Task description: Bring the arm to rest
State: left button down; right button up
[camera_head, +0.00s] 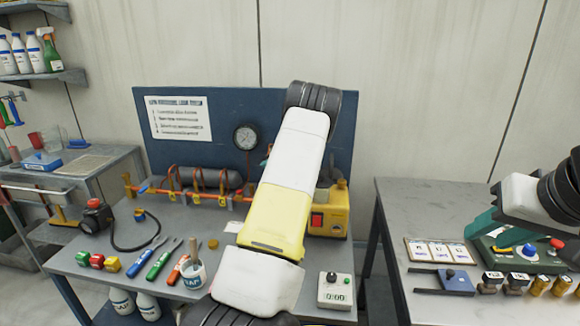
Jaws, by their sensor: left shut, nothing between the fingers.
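My left arm (289,180), white and yellow with black joints, rises through the middle of the head view, in front of the blue board. Its gripper is almost wholly hidden behind the arm; only a small teal sliver (265,162) shows at the arm's left edge, and nothing is seen held. My right arm (533,197) comes in from the right edge above the right-hand table. A teal part (484,226) shows at its lower end, but I cannot make out its fingers.
A gauge (246,137) is on the blue board (291,115). The right table (408,205) holds cards and a button panel. A gap separates the tables.

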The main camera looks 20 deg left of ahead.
dwell(0.3)
pick_arm(q)
jog(key=d+r+m+t+h, duration=0.6)
jog(key=d+r+m, duration=0.55)
jog(key=r, duration=0.45)
jog(key=s+d+r+m+h, duration=0.6)
jog(key=s+d+r+m, duration=0.25)
jog(key=d, duration=0.35)
jog(key=s+d+r+m+h, duration=0.2)
jog(key=s+d+m, duration=0.35)
jog(key=s, duration=0.45)
jog(key=s+d+f+m+g, duration=0.1)
jog(key=s+m, duration=0.5)
jog(key=s, duration=0.6)
jog(key=s+d+f+m+g, duration=0.2)
jog(key=s+f+m+g, duration=0.2)
jog(key=s, duration=0.9)
jog(key=shift+s+f+m, duration=0.2)
jog(key=shift+f+m, duration=0.65)
jog(key=shift+m, duration=0.4)
jog(key=shift+d, duration=0.1)
